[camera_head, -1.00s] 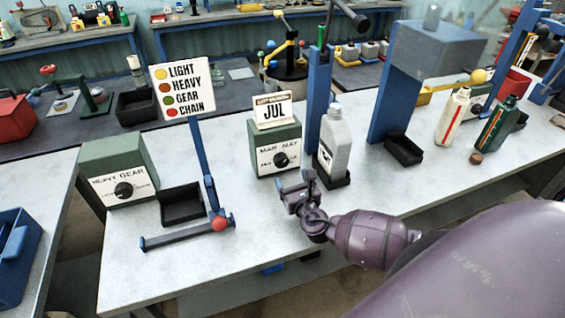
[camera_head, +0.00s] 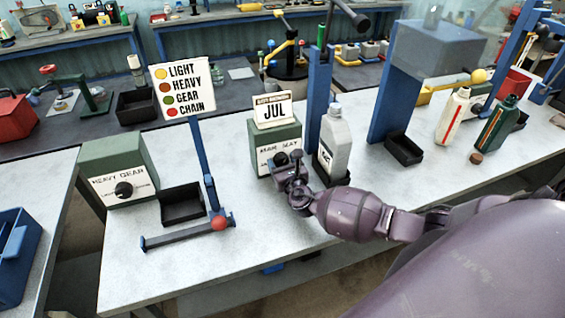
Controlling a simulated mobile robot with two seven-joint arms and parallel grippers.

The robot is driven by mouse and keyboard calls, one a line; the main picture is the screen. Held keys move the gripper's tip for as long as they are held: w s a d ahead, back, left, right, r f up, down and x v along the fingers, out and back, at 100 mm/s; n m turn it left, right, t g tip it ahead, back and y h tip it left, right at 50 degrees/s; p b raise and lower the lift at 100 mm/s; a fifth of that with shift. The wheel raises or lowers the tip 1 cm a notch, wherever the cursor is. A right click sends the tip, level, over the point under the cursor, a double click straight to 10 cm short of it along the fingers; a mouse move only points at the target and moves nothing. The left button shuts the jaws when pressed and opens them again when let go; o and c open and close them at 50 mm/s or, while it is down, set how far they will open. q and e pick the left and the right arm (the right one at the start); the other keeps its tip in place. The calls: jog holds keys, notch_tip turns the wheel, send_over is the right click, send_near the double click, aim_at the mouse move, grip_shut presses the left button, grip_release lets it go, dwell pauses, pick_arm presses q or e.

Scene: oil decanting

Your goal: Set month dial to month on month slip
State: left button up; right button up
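The month slip (camera_head: 273,111), a white card reading JUL, stands on top of a green box (camera_head: 282,133). The box's white front plate carries the month dial (camera_head: 281,158), a black knob with month lettering around it, partly legible as MAR and MAY. My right gripper (camera_head: 287,170) is right at the dial's lower side and partly covers the plate. I cannot tell whether it touches the knob, or whether its fingers are open or shut. My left gripper is not in view.
A grey-white bottle (camera_head: 334,145) stands in a black tray just right of the month box. Left are a HEAVY GEAR box (camera_head: 118,172), an empty black tray (camera_head: 182,203) and a blue stand with a colour sign (camera_head: 184,90). The front middle of the table is clear.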

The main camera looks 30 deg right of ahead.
jog(key=c, duration=0.7)
jog(key=shift+f+m+b, duration=0.2)
jog(key=shift+m+b, duration=0.95)
jog(key=shift+m, duration=0.05)
jog(key=m+b, duration=0.2)
jog(key=m, duration=0.1)
jog(key=shift+m, duration=0.3)
jog(key=m+b, duration=0.2)
jog(key=m, duration=0.1)
jog(key=shift+r+m+b, duration=0.15)
jog(key=shift+m+b, duration=0.4)
jog(key=shift+m, duration=0.95)
